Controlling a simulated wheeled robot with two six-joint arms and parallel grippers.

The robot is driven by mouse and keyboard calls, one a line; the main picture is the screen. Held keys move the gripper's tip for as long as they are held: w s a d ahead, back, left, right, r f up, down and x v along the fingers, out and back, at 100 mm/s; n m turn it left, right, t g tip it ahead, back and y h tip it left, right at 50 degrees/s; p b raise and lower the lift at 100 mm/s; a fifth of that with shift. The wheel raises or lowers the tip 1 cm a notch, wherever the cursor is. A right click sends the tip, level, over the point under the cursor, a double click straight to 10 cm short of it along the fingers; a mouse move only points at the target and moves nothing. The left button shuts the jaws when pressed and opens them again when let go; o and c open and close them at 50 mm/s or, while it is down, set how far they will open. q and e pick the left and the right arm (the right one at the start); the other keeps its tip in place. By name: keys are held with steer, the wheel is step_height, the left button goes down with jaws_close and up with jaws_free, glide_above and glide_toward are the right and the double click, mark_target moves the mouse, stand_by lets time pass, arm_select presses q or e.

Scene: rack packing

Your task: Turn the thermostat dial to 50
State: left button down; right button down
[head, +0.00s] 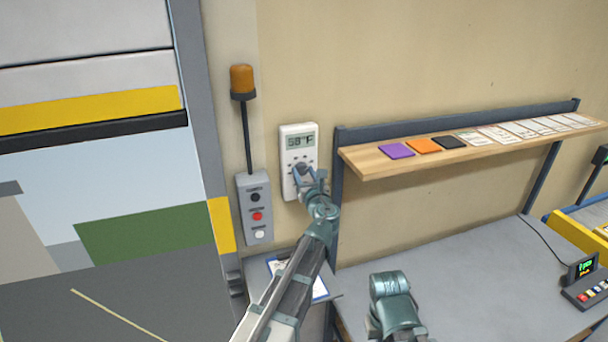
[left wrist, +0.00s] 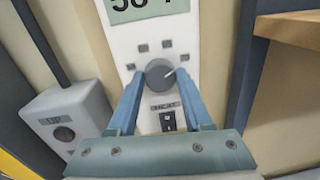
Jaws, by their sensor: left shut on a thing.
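The white thermostat (head: 297,133) is mounted on the beige wall. Its display (head: 300,142) appears to read 58°F, though the last digit is hard to make out; the left wrist view cuts off the top of the display (left wrist: 146,8). The round grey dial (left wrist: 159,73) sits below the display, its white mark pointing to the upper right. My left gripper (left wrist: 160,82) is shut on the dial, with one blue finger on each side. In the head view my left gripper (head: 305,174) covers the dial. My right gripper's fingers are not visible.
A grey button box (head: 254,210) with an orange beacon (head: 242,80) is left of the thermostat. A wooden shelf (head: 372,163) with coloured squares and cards is to its right, above a grey table (head: 450,265). A clipboard (head: 318,285) lies below.

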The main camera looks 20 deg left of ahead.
arm_select(q)
steer(key=n, duration=0.4)
steer(key=shift+f+n+b, duration=0.1)
steer(key=shift+n+b, duration=0.2)
steer(key=n, duration=0.4)
steer(key=shift+n+y+b, duration=0.3)
steer(key=shift+n+y, duration=0.1)
steer(key=n, duration=0.4)
steer(key=shift+n, duration=0.4)
steer(key=n, duration=0.4)
steer(key=shift+f+y, duration=0.1)
steer(key=shift+y, duration=0.3)
steer(key=n, duration=0.4)
steer(key=shift+n+g, duration=0.3)
steer(key=shift+n, duration=0.1)
steer(key=n, duration=0.4)
steer(key=shift+n+y, duration=0.3)
steer(key=shift+n, duration=0.1)
steer(key=n, duration=0.4)
steer(key=shift+d+n+g+p, duration=0.1)
steer(key=shift+n+g+p, duration=0.2)
steer(key=shift+g, duration=0.1)
steer(key=shift+f+n, duration=0.1)
steer(key=shift+n, duration=1.7)
